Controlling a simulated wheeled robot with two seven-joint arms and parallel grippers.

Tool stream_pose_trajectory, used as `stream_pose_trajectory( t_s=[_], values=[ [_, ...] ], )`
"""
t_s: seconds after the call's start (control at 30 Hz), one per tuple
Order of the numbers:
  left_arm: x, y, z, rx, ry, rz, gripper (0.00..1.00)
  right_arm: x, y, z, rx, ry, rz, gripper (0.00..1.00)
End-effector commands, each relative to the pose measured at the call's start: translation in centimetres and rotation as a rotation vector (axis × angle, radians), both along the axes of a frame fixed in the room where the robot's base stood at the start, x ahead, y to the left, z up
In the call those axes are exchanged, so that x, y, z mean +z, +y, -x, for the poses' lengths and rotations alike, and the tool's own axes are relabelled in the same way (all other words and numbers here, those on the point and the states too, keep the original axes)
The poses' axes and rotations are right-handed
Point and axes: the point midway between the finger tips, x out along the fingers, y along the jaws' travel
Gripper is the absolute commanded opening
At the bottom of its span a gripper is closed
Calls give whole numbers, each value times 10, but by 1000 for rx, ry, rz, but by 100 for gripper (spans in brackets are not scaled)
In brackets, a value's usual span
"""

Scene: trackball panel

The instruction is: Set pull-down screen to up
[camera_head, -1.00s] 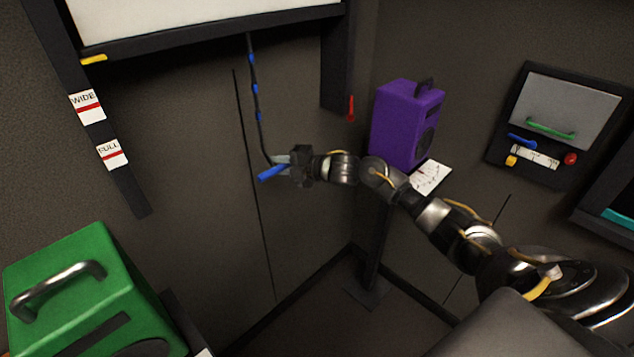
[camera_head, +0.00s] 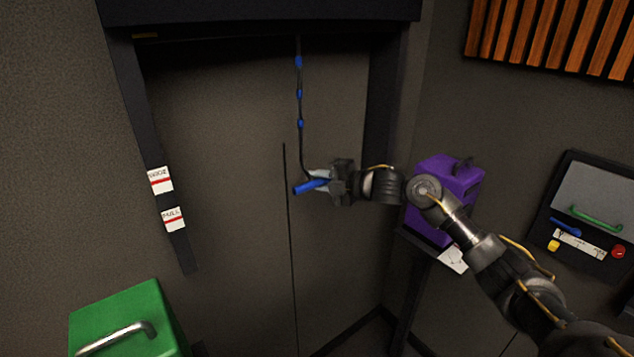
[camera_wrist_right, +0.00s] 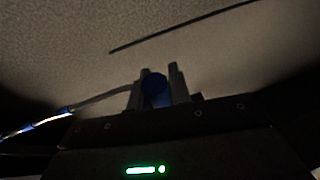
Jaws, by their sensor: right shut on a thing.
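The pull-down screen's black housing (camera_head: 260,10) spans the top of the head view. A dark pull cord (camera_head: 299,78) with blue beads hangs from there to a blue handle (camera_head: 309,187). My right gripper (camera_head: 321,183) is shut on the blue handle, in front of the wall. In the right wrist view the handle (camera_wrist_right: 154,88) sits between the fingers, and the cord runs off to the left. My left gripper is not in view.
A green box (camera_head: 125,315) stands lower left. A purple speaker (camera_head: 432,215) stands behind my right arm. A wall panel (camera_head: 590,205) with coloured controls is at the right.

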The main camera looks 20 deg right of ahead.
Motion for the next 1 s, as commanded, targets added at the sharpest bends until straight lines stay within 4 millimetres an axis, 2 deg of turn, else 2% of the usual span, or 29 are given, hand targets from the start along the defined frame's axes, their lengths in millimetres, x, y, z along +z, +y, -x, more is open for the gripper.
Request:
stream_pose_trajectory(
  t_s=[0.03,0.2,0.23,0.4,0.77,1.0],
  values=[
    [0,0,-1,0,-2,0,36,7,-1,-1,-1,-12,-6,0],
    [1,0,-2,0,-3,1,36,8,-1,-1,-2,-15,-7,0],
    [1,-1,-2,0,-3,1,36,8,-1,-1,-3,-16,-7,22],
    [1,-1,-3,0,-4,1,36,7,-2,-1,-2,-13,-6,41],
    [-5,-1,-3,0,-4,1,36,4,-6,5,-3,-10,-3,41],
    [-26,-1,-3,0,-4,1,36,9,-34,38,-3,-13,0,41]
  ],
)
